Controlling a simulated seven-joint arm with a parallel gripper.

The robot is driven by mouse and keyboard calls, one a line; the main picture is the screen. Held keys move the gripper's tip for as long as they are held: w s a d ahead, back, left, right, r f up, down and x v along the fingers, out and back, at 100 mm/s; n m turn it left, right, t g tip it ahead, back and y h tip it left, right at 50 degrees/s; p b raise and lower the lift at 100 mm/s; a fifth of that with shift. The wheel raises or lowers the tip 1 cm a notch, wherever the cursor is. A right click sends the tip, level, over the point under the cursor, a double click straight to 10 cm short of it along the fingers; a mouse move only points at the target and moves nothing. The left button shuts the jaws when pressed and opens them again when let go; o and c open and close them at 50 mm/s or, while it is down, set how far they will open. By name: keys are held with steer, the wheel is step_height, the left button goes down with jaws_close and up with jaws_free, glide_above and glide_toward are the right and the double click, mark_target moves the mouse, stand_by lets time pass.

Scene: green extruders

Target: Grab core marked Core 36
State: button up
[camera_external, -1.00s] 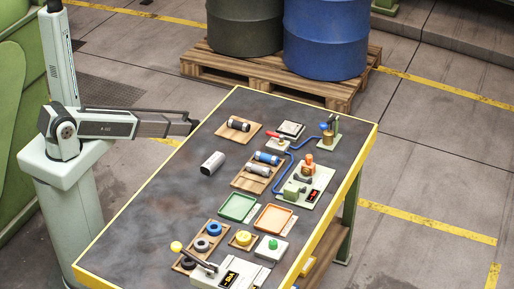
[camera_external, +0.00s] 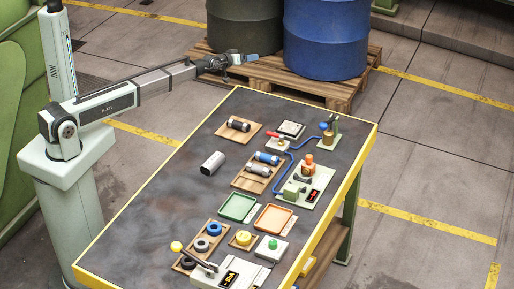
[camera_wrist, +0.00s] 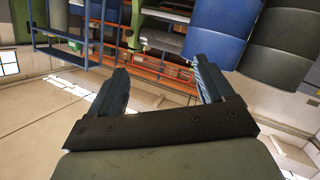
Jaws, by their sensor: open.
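Several cylindrical cores lie on wooden trays on the dark table. A dark core (camera_external: 238,125) with a light band lies on the far tray (camera_external: 226,136). A blue core (camera_external: 267,158) and a grey core (camera_external: 257,170) lie side by side on the middle tray (camera_external: 240,184). The markings are too small to read, so I cannot tell which is Core 36. My gripper (camera_external: 250,58) is empty, beyond the table's far edge and in front of the barrels. In the wrist view my gripper (camera_wrist: 163,85) has its two fingers wide apart.
A fixture with a blue tube (camera_external: 277,180), green tray (camera_external: 238,207), orange tray (camera_external: 275,219) and rings (camera_external: 214,229) fill the right and near parts. Blue (camera_external: 326,40) and dark (camera_external: 244,27) barrels stand behind. The table's left side is clear.

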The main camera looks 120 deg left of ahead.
steer(key=w+d+r+t+h, duration=0.1)
steer(key=w+d+r+h, duration=0.25)
steer(key=w+d, duration=0.8)
step_height(320, 180, up, 5)
steer(key=m+g+h, duration=0.1)
steer(key=g+h, duration=0.4)
steer(key=h, duration=0.6)
glide_above(212, 159)
steer(key=s, duration=0.3)
steer(key=shift+w+a+f, duration=0.1)
steer(key=shift+w+f, duration=0.15)
steer(key=shift+f, duration=1)
steer(key=shift+w+a+f, duration=0.1)
steer(key=shift+w+f, duration=0.2)
steer(key=shift+f, duration=1)
steer(key=shift+w+a+f, duration=0.1)
steer(key=shift+w+f, duration=0.15)
steer(key=shift+f, duration=1)
steer(key=shift+w+d+f, duration=0.1)
steer(key=shift+w+f, duration=0.15)
steer(key=shift+f, duration=0.6)
steer(key=shift+w+d+f, duration=0.1)
steer(key=shift+w+f, duration=0.1)
steer(key=shift+f, duration=0.65)
steer(key=shift+w+d+f, duration=0.1)
steer(key=shift+w+f, duration=0.15)
steer(key=shift+f, duration=0.6)
steer(key=c, duration=1.4)
